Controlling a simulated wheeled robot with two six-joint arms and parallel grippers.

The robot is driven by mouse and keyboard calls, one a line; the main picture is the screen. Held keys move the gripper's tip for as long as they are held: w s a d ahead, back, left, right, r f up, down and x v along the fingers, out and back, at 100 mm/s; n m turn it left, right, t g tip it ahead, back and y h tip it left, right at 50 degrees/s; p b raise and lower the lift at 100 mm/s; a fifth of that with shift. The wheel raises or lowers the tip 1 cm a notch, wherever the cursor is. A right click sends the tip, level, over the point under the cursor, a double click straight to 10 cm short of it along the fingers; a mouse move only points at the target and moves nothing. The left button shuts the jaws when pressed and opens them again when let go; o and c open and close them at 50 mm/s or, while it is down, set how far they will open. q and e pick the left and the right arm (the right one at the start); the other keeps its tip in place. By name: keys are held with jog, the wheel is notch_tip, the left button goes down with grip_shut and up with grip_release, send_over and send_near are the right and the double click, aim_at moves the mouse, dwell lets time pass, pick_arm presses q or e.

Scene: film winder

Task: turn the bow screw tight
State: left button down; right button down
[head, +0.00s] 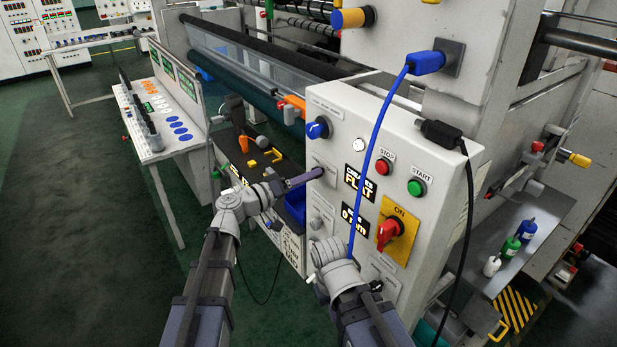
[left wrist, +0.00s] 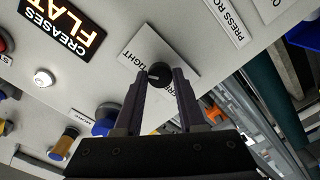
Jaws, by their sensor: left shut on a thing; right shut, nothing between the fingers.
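The bow screw is a small dark knob (left wrist: 160,74) on a white label plate on the machine's pale front panel. The label is partly covered, and "TIGHT" shows at its left. My left gripper (head: 314,176) reaches the panel from the left and is shut on the knob. In the left wrist view, its two dark fingers (left wrist: 160,95) lie on either side of the knob. In the head view the fingers hide the knob. My right gripper (head: 328,252) is low in front of the panel, empty and shut; its fingertips are hard to make out.
The panel (head: 437,155) carries a lit "CREASES FLAT" display (head: 359,183), a blue knob (head: 317,128), red stop (head: 382,167) and green start (head: 416,187) buttons and a red switch (head: 390,233). A blue cable (head: 377,150) hangs before it, close to my right arm.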

pick_arm(q)
jog(key=shift+f, duration=0.1)
dwell(0.4)
jog(key=c, duration=0.5)
grip_release()
jog(key=shift+s+a, duration=0.1)
jog(key=v, duration=0.7)
jog(key=shift+a, duration=0.2)
jog(key=shift+s, duration=0.15)
